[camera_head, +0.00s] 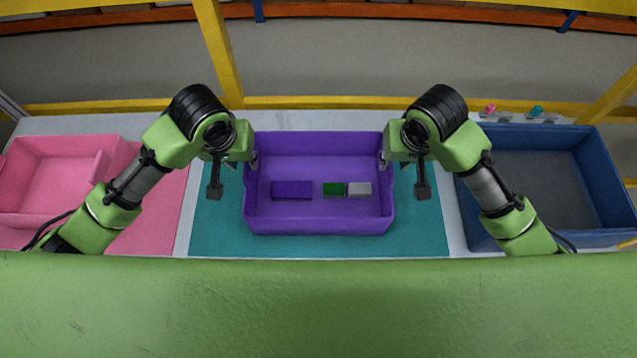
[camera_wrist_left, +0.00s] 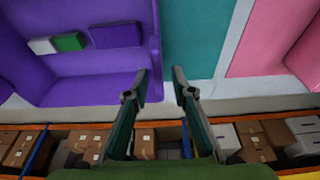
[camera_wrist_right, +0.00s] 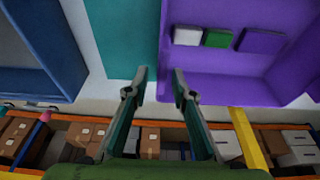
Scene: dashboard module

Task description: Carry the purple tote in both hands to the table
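The purple tote (camera_head: 318,222) sits on a teal mat (camera_head: 220,235) in the middle of the counter in the head view. A purple block (camera_head: 291,190), a green block (camera_head: 333,189) and a grey-white block (camera_head: 360,189) lie in it. My left gripper (camera_wrist_left: 161,82) is open at the tote's left side wall, one finger inside and one outside. My right gripper (camera_wrist_right: 160,82) is open at the right side wall in the same way. Both wrist views show gaps between fingertips and wall. In the head view the arms partly hide the side walls.
A pink tote (camera_head: 60,148) stands on the left on a pink mat. A blue tote (camera_head: 480,225) stands on the right, close to my right arm. A yellow post (camera_head: 218,50) and rail stand behind the counter. Shelved cardboard boxes (camera_wrist_left: 255,140) show beyond it.

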